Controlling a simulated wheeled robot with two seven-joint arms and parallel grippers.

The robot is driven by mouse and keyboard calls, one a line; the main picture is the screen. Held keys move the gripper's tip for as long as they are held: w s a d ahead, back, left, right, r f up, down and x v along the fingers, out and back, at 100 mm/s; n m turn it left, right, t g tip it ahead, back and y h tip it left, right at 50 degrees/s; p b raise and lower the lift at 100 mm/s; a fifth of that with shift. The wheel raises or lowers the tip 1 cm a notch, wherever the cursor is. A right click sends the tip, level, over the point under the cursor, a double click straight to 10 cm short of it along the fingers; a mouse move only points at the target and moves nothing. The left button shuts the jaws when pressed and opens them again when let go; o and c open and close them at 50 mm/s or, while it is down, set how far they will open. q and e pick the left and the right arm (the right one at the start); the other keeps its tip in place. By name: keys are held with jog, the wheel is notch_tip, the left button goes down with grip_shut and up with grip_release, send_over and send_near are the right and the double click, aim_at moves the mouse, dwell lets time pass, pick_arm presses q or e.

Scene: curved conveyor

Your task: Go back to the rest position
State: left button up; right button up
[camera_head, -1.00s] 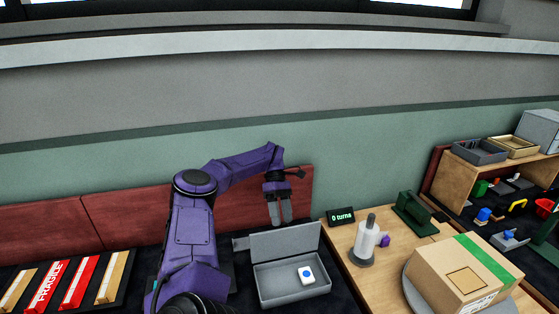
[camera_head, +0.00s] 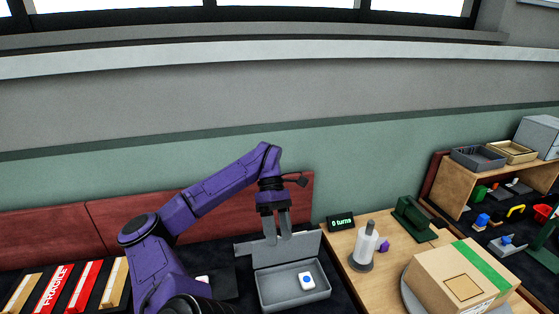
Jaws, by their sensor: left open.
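My left arm comes in from the lower left, and its gripper (camera_head: 278,240) points down with its two grey fingers apart and nothing between them. The fingers are in front of the raised lid of a grey box (camera_head: 291,297), above its tray. A white block with a blue dot (camera_head: 307,281) lies inside the tray at the right. My right gripper is not in view.
A wooden table at the right holds a white dispenser (camera_head: 366,247), a "0 turns" display (camera_head: 341,222), a green stand (camera_head: 413,218) and a cardboard box (camera_head: 450,278). A shelf (camera_head: 470,184) with trays stands farther right.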

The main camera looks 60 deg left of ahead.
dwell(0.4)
pick_arm(q)
jog(key=w+a+f+b, duration=0.3)
jog(key=w+a+f, duration=0.4)
jog(key=a+f, duration=0.4)
jog(key=shift+w+a+f+b, duration=0.3)
jog(key=shift+f+b, duration=0.05)
jog(key=shift+f, duration=0.6)
